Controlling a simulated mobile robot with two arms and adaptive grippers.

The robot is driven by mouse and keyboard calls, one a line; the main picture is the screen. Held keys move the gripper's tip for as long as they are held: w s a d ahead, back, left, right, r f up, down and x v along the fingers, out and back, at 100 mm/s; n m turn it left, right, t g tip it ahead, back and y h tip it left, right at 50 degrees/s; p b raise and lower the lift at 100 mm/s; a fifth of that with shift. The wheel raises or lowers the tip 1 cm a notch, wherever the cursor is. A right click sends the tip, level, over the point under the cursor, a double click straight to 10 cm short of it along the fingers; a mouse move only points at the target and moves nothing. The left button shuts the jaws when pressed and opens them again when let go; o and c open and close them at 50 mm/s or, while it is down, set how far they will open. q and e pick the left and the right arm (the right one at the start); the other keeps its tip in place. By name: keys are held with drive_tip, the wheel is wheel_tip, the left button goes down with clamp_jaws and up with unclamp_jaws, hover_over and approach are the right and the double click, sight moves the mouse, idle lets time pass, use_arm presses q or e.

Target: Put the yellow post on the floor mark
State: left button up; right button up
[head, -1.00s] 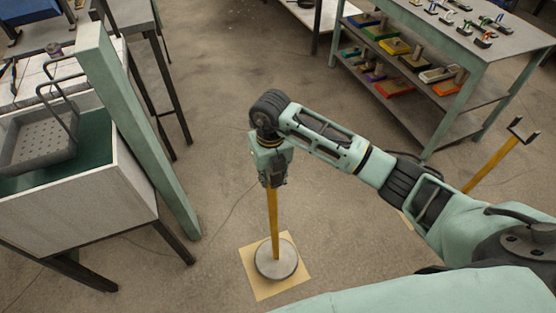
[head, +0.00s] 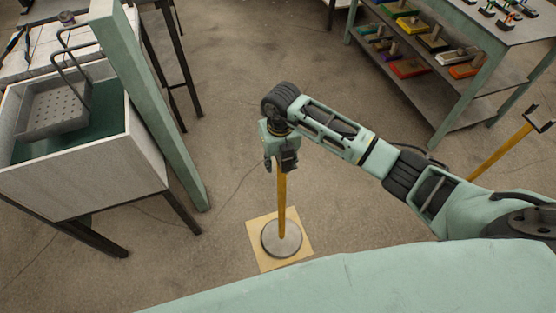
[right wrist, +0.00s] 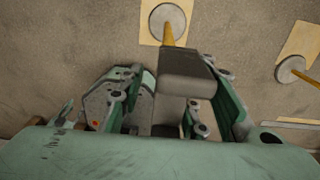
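The yellow post (head: 282,205) stands upright on its round grey base (head: 281,239). The base rests within the tan square floor mark (head: 258,256), with tan showing around it. My right gripper (head: 279,165) is at the top of the post, its fingers spread apart; they hide the post's upper end. In the right wrist view the base (right wrist: 167,24) sits on the tan mark (right wrist: 149,38), and a finger pad of my right gripper (right wrist: 165,95) covers part of the post. My left gripper is not in view.
A second yellow post (head: 500,150) with a forked top stands at right; its base (right wrist: 291,69) shows in the right wrist view. A sink (head: 85,185) holding a perforated basket (head: 55,108) is at left. A shelved table (head: 470,85) is at upper right. Floor between is clear.

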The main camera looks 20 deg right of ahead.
drive_tip(key=shift+o, duration=0.9)
drive_tip(key=shift+r, duration=0.15)
wheel_tip(320, 180, up, 12)
drive_tip(key=shift+d+f+b, duration=0.1)
drive_tip(key=shift+d+b, duration=0.05)
drive_tip(key=shift+b, duration=0.2)
